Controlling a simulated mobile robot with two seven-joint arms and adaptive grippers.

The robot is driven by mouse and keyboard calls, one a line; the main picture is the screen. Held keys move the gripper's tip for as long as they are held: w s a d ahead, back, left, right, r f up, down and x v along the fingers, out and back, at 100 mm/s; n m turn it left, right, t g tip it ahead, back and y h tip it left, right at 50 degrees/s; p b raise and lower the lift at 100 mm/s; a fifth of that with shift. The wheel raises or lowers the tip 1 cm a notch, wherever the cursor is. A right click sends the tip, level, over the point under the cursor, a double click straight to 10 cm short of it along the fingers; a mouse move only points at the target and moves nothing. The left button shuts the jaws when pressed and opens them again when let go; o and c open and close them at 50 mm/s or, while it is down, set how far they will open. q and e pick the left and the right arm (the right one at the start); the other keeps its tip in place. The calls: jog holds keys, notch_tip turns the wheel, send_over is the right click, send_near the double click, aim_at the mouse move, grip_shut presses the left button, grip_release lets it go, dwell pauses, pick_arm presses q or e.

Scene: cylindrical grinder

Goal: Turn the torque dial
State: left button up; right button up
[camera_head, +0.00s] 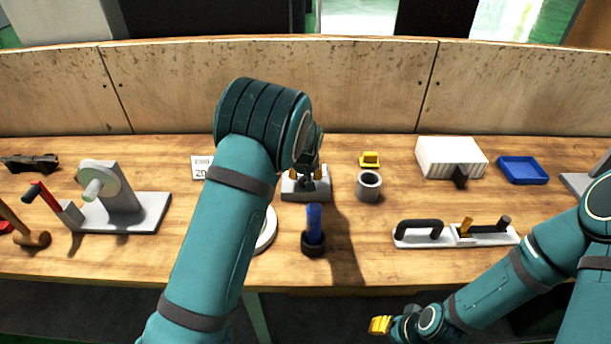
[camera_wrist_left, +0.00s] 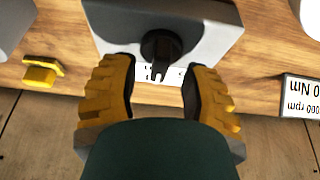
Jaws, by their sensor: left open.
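The torque dial (camera_wrist_left: 160,46) is a black round knob with a forked pointer, set on a light grey block (camera_wrist_left: 215,45) with a marked white scale. My left gripper (camera_wrist_left: 160,78) is open, with its yellow-padded fingers on either side of the pointer and apart from it. In the head view my left gripper (camera_head: 308,174) is over the grey block (camera_head: 297,195) and mostly hides the dial. My right gripper (camera_head: 382,325) is low at the front, off the table edge; its jaw opening does not show clearly.
A sign (camera_head: 201,167) with rpm and Nm readings stands left of the block. A blue-handled tool (camera_head: 314,222) stands in front of it. A grey cup (camera_head: 369,187) and yellow piece (camera_head: 370,159) are to the right. A wooden back panel (camera_head: 270,60) closes the table's rear.

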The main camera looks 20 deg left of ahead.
pick_arm(q)
jog(key=v, duration=1)
jog(key=shift+s+r, duration=0.15)
jog(key=shift+d, duration=0.1)
